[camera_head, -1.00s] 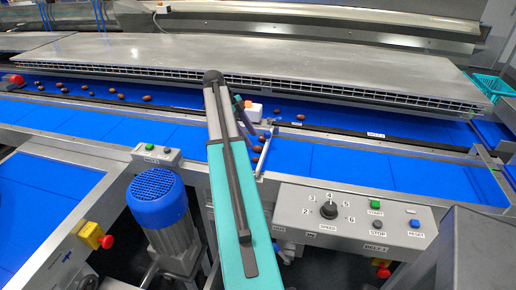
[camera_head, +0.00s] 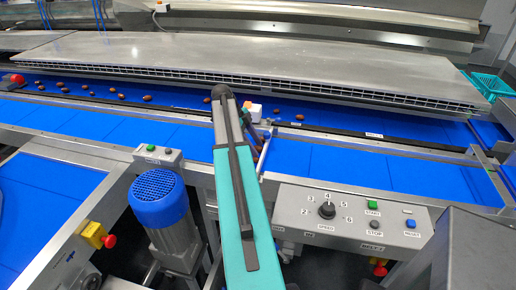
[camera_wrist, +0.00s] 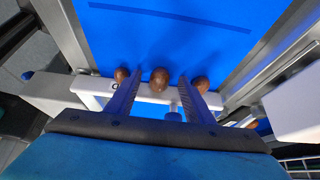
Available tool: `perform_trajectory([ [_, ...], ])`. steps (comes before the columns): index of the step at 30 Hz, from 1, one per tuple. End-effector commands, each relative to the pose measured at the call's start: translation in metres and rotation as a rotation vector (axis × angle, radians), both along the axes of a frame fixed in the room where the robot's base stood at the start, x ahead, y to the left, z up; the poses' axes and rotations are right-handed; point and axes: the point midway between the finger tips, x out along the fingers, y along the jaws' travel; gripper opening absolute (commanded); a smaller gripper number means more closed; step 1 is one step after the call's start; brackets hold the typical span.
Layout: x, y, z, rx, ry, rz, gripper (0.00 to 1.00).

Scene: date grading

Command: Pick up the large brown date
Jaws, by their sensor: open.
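In the wrist view, three brown dates lie in a row on the blue belt by a pale bar. The middle date (camera_wrist: 159,79) looks slightly the largest and sits between the fingers of my gripper (camera_wrist: 158,77), which is open. The left date (camera_wrist: 121,74) is just outside the left finger. I cannot tell whether any finger touches a date. In the head view, my arm hides most of the gripper and these dates.
A pale bar (camera_wrist: 150,93) runs across the belt (camera_wrist: 165,40) beside the dates. Metal rails edge the belt. Several more dates (camera_head: 120,97) lie on the far belt at left. A control panel (camera_head: 350,219) and a blue motor (camera_head: 157,195) stand in front.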

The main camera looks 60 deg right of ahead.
Motion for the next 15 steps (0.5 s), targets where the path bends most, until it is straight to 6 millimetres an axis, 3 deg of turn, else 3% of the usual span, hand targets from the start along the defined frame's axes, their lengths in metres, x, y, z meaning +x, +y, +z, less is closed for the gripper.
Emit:
perform_trajectory([
  [10,0.0005,0.0004,0.0002,0.000,0.000,0.001,0.48],
  [15,0.0006,0.0005,0.0003,0.000,0.000,0.001,0.21],
])
